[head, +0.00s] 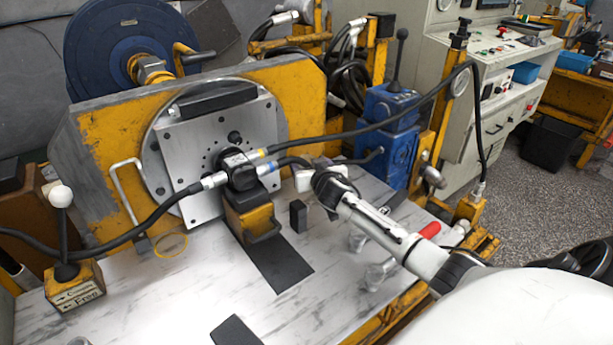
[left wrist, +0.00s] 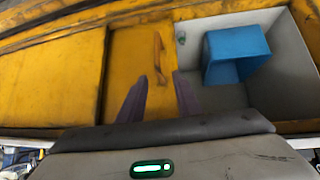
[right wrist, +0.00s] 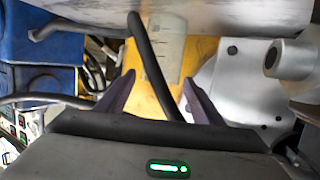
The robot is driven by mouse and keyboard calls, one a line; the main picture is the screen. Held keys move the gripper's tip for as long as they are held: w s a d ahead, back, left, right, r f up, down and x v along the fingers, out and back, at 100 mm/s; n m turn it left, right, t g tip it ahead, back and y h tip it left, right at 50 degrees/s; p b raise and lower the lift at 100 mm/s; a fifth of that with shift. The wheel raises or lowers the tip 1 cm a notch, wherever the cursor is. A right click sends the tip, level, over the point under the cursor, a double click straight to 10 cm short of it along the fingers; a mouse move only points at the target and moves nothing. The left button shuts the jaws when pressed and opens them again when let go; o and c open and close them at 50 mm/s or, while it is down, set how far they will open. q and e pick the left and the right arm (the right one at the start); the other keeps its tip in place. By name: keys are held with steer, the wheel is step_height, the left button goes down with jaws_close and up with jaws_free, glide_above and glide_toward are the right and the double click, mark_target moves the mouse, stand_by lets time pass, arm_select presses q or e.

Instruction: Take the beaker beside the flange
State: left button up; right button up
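A clear, glass-like vessel (head: 377,272), possibly the beaker, lies on the marble-patterned tabletop below my right forearm. A smaller clear piece (head: 357,240) is beside it. Their outlines are faint. The round metal flange (head: 155,165) with a square silver plate stands upright at the yellow frame. My right arm reaches in from the right, its end near the hoses. My right gripper (right wrist: 158,98) is open in the right wrist view, with a black hose (right wrist: 150,65) crossing in front of its fingers. My left gripper (left wrist: 160,98) is open and empty, outside the head view.
A black motor (head: 238,172) with hoses sits on a yellow block before the flange. A blue hydraulic unit (head: 388,130) and yellow post stand right. A lever box (head: 75,285) is at left. The front table is mostly clear. The left wrist view shows a blue bin (left wrist: 235,52).

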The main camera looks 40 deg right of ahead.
steer(key=c, duration=1.1)
steer(key=shift+r, duration=0.1)
